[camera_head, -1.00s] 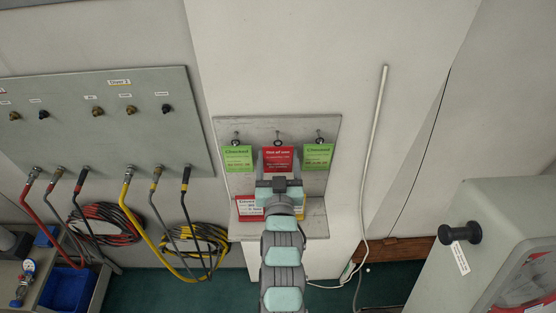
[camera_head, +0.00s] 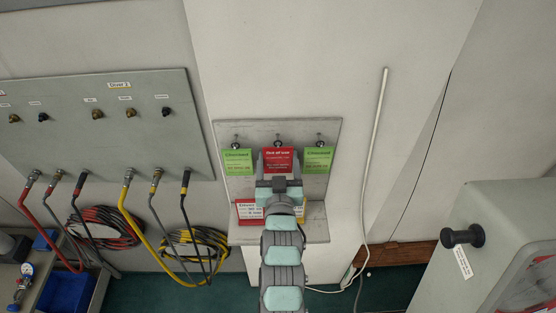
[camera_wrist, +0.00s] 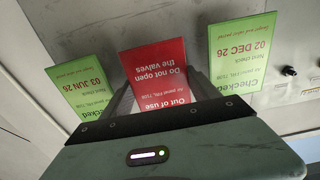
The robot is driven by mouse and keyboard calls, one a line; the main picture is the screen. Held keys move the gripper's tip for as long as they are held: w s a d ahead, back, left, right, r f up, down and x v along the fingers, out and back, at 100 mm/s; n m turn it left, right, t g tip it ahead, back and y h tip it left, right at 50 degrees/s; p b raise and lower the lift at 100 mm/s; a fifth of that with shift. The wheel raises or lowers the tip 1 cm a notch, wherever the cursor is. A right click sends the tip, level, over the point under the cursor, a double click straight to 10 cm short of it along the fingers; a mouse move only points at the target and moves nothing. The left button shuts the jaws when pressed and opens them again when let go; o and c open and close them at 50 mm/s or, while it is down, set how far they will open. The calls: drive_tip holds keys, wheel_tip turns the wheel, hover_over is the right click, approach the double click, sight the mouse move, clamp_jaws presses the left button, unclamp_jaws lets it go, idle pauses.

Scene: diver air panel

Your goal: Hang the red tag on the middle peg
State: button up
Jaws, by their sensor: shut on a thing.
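The red tag (camera_head: 278,158) is at the middle peg (camera_head: 278,143) on the grey tag board, between two green tags. It reads "Out of use" and also shows in the wrist view (camera_wrist: 158,70). My gripper (camera_head: 278,174) is in front of the board, shut on the lower part of the red tag. The left green tag (camera_head: 237,162) and the right green tag (camera_head: 318,160) hang from the outer pegs. I cannot tell whether the red tag's ring is around the middle peg or only in front of it.
The tag board (camera_head: 225,128) has a lower ledge with a red-and-white card (camera_head: 248,211) and a yellow item (camera_head: 300,213), partly behind my arm. A grey hose panel (camera_head: 60,120) stands at left. A grey cabinet (camera_head: 495,215) with a black knob is at right.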

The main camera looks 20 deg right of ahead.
drive_tip(key=shift+f, duration=0.25)
idle(0.5)
drive_tip(key=o, duration=1.4)
drive_tip(key=shift+s+b, duration=0.1)
drive_tip(key=shift+b, duration=0.2)
drive_tip(key=b+v, duration=0.2)
drive_tip(key=v, duration=0.8)
drive_tip(key=shift+s+a, duration=0.15)
drive_tip(key=shift+s, duration=0.15)
